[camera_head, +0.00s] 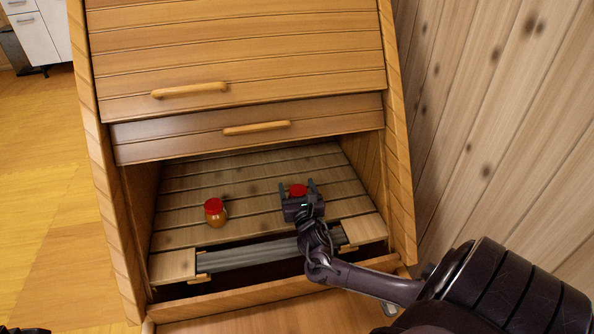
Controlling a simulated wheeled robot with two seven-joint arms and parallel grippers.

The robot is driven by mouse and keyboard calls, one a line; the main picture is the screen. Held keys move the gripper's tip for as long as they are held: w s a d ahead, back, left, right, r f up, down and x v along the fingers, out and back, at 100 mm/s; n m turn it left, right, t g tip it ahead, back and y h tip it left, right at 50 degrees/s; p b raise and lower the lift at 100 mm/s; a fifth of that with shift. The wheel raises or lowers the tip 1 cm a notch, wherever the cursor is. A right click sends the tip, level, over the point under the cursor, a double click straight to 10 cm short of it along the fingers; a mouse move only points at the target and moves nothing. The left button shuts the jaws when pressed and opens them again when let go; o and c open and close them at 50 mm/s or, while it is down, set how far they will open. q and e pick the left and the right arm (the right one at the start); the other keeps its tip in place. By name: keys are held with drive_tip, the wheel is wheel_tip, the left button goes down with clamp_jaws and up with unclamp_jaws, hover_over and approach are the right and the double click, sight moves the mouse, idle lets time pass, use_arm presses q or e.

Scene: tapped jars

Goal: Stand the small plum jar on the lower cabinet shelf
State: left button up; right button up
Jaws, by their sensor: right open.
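A small jar with a red lid (298,190) stands on the slatted cabinet shelf (250,172), to the right of the middle. Only its lid shows; my gripper hides its body, so I cannot tell what it contains. My right gripper (298,186) reaches in from the front right, open, with its fingers on either side of this lid. Whether they touch the jar is not clear. A second jar (215,212), with a red lid and amber-orange contents, stands upright on the shelf to the left.
The cabinet's slatted front panels (240,60), with wooden handles (256,128), hang above the opening. Side walls bound the shelf left and right. A grey bar (248,257) spans a gap at the shelf's front. The shelf is free behind and between the jars. A wood wall (490,110) stands at right.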

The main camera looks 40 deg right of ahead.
drive_tip(key=shift+p+v, duration=2.75)
drive_tip(key=shift+v, duration=0.95)
drive_tip(key=shift+s+a, duration=0.1)
drive_tip(key=shift+s, duration=0.05)
drive_tip(key=shift+s, duration=0.1)
drive_tip(key=p+v, duration=0.2)
drive_tip(key=v, duration=0.4)
drive_tip(key=shift+s+a, duration=0.45)
drive_tip(key=shift+s, duration=0.25)
